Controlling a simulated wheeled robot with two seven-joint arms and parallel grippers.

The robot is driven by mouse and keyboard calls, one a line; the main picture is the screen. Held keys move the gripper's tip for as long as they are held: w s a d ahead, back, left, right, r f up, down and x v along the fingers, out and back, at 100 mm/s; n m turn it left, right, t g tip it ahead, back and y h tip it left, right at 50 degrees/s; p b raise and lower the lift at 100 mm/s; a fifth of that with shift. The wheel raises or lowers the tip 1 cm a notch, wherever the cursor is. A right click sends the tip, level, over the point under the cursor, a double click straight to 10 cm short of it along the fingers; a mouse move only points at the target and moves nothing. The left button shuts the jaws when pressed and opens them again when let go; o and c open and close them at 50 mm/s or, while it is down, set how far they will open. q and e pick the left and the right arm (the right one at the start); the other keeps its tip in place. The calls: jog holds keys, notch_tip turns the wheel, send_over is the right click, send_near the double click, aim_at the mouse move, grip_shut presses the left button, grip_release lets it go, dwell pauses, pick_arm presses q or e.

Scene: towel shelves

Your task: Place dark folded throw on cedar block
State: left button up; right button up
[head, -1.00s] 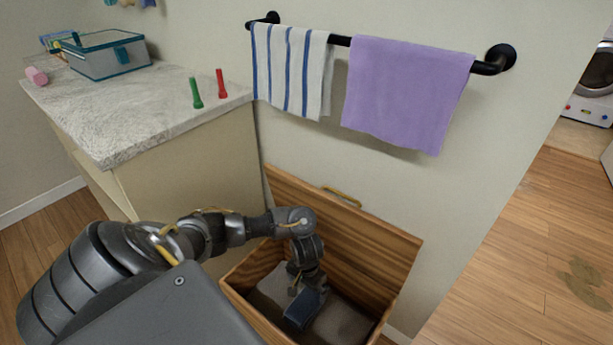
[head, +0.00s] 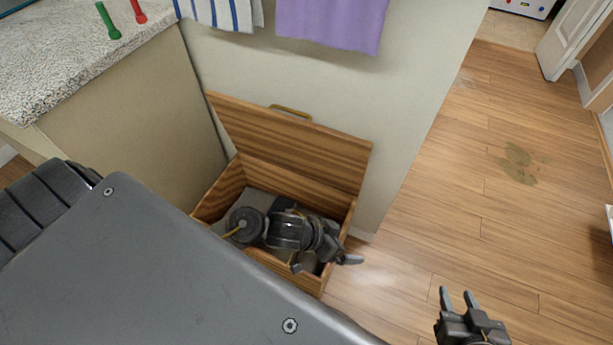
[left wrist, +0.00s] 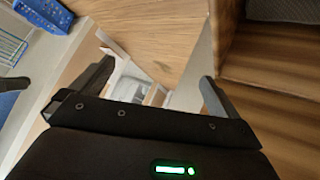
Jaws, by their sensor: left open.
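The open wooden chest (head: 218,195) stands against the wall in the head view, with its lid up. My left arm reaches across it, and my left gripper (head: 325,263) is over its front right edge. In the left wrist view its fingers (left wrist: 155,85) are spread with nothing between them. Grey cloth (head: 262,199) shows inside the chest, partly hidden by my arm; grey material (left wrist: 270,55) also shows at the upper right of the left wrist view. I cannot pick out the dark folded throw or the cedar block with certainty. My right gripper (head: 459,297) is open and empty above the floor.
A counter (head: 70,60) with a green bottle (head: 108,20) and a red bottle (head: 138,11) stands at left. A striped towel (head: 225,10) and a purple towel (head: 335,20) hang above the chest. Open floor with a stain (head: 518,163) lies at right.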

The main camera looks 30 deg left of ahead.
pick_arm(q)
jog(key=s+a+r+n+t+y, duration=0.1)
jog(key=s+a+r+t+y, duration=0.2)
jog(key=a+r, duration=0.5)
notch_tip(320, 180, up, 2)
jog(key=shift+s+r+t, duration=0.2)
jog(key=shift+t, duration=0.6)
